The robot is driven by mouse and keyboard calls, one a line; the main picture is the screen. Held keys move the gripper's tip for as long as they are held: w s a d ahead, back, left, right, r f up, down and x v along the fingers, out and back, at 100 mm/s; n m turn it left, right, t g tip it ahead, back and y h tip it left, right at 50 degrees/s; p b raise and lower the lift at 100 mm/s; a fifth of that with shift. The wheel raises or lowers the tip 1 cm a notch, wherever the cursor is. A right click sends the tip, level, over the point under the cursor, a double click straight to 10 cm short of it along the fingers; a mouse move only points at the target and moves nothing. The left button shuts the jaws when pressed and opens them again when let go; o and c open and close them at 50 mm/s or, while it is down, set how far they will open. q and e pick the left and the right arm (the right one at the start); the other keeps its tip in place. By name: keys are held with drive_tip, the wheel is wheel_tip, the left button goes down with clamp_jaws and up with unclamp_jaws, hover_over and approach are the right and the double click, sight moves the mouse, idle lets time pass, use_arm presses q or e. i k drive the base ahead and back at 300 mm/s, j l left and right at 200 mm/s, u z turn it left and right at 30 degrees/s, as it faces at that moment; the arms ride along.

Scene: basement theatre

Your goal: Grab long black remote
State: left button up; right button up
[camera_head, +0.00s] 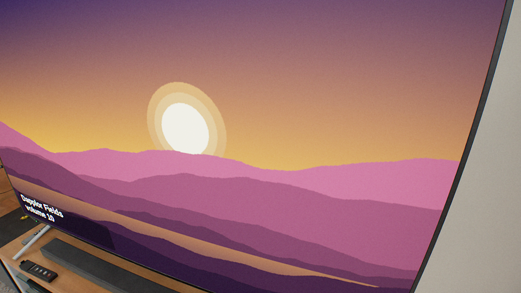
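A black remote (38,270) with small buttons lies on the wooden surface (62,286) at the lower left of the head view. It is small in the picture. A dark bluish item (38,290) lies just below it, cut off by the bottom edge; I cannot tell what it is. Neither of my grippers shows in the head view.
A large television (300,120) with a sunset picture fills most of the view. Its silver leg (32,243) and a long dark soundbar (95,269) stand close to the remote. A pale wall (485,190) is at the right.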

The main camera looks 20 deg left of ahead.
sight(45, 278)
drive_tip(key=j, duration=3.95)
